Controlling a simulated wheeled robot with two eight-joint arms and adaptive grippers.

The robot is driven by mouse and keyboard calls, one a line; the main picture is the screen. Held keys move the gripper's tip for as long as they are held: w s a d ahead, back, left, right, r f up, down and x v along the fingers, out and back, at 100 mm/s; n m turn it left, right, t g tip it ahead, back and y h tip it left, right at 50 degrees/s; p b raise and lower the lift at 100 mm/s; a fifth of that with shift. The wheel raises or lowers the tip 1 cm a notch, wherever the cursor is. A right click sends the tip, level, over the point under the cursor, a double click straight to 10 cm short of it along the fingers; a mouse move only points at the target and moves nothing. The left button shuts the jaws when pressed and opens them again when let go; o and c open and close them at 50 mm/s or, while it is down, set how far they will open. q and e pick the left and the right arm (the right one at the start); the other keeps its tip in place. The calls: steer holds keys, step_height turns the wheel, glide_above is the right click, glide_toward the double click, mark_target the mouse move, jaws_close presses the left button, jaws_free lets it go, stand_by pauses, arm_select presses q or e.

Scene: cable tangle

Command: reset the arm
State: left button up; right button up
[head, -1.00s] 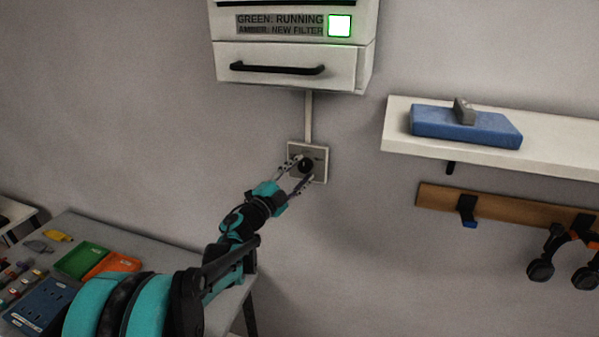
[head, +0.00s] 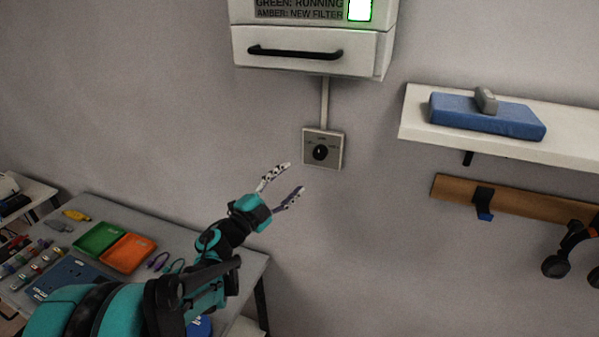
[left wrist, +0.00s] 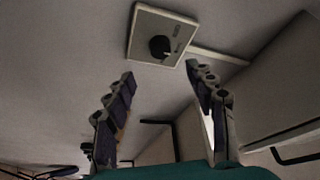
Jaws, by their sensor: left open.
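My left gripper (head: 283,184) is open and empty in the head view. It is in front of the wall, below and to the left of a wall switch plate with a round black knob (head: 320,152), and apart from it. In the left wrist view the open fingers (left wrist: 165,90) frame empty space, with the knob (left wrist: 159,46) beyond their tips. My right gripper is in neither view.
A white cabinet (head: 310,53) with a black handle and a lit green lamp hangs above the knob. A white shelf (head: 420,130) carries a blue block (head: 488,116). A wooden rail (head: 455,190) has hooks. A grey table (head: 190,225) with green and orange trays stands at left.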

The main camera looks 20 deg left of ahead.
arm_select(q)
steer(key=shift+s+a, duration=0.1)
steer(key=shift+s, duration=0.25)
steer(key=s+a+f+n+g+y+b, duration=0.1)
steer(key=s+a+f+n+y+b, duration=0.35)
steer(key=n+y, duration=0.8)
steer(key=s+d+f+n+g+h+b, duration=0.2)
steer(key=s+d+f+g, duration=0.3)
steer(key=s+f, duration=0.5)
steer(key=s+d+f+n+g+h+b, duration=0.2)
steer(key=s+d+f+g, duration=0.3)
steer(key=s+f, duration=0.5)
step_height(320, 180, down, 2)
steer(key=shift+s+d+f+g+h+b, duration=0.25)
steer(key=shift+s+d+h+b, duration=0.2)
steer(key=shift+d, duration=0.7)
